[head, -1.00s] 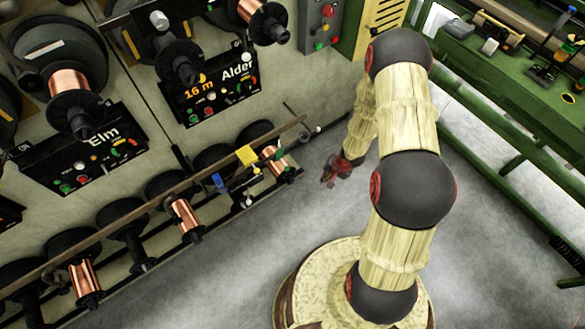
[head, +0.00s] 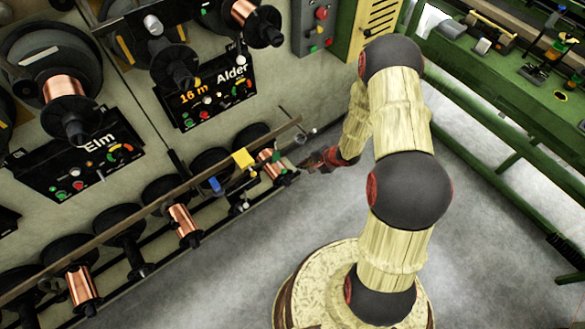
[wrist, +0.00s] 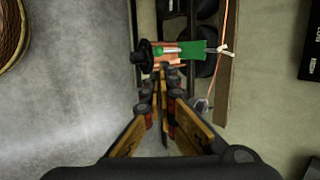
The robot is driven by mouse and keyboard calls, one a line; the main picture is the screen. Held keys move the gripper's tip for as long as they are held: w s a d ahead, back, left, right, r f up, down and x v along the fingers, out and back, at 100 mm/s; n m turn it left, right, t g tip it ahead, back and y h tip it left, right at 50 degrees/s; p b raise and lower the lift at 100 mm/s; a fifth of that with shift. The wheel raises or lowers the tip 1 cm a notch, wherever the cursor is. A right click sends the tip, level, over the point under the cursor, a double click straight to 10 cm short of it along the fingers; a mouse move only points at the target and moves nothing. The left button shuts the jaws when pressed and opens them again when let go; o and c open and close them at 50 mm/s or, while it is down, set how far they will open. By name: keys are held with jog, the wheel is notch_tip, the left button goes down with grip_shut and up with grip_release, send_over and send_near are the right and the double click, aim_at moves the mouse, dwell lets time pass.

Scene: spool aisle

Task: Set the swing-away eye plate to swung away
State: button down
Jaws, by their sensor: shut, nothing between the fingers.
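A green plate (wrist: 190,48), which looks like the swing-away eye plate, lies across a copper spool (wrist: 170,66) in the wrist view. A pale knot or eye at its right end meets a thin orange line. I cannot tell its hinge position for certain. My gripper (wrist: 158,84) is shut and empty, with its fingertips just short of the spool and the green plate; contact is not clear. In the head view my gripper (head: 312,161) is beside the right end of the lower spool row, close to the copper spool (head: 271,166). The green plate is hard to make out there.
Panels marked Elm (head: 75,160) and Alder (head: 210,88) are above. A green bench (head: 500,95) stands at right.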

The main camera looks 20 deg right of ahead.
aim_at(285, 171)
jog(key=b+x, duration=0.5)
jog(key=x, duration=0.8)
jog(key=shift+w+a+f, duration=0.1)
jog(key=shift+a+f, duration=0.05)
jog(key=shift+f, duration=0.15)
jog(key=shift+f, duration=0.1)
jog(key=shift+f+t+b, duration=0.2)
jog(key=shift+t+b, duration=0.1)
jog(key=shift+b, duration=0.2)
jog(key=shift+f+t+y+b, duration=0.3)
jog(key=shift+f+b, duration=0.05)
jog(key=shift+b, duration=0.15)
jog(key=shift+t+y, duration=0.3)
jog(key=shift+t, duration=0.6)
jog(key=shift+w+a+f+b, duration=0.15)
jog(key=shift+f+b, duration=0.25)
jog(key=shift+f, duration=0.55)
jog(key=shift+w+f+b, duration=0.3)
jog(key=shift+f+b, duration=0.15)
jog(key=shift+f, duration=0.5)
jog(key=shift+w+a+f+b, duration=0.15)
jog(key=shift+f+b, duration=0.25)
jog(key=shift+f, duration=0.6)
jog(key=shift+w+d, duration=0.1)
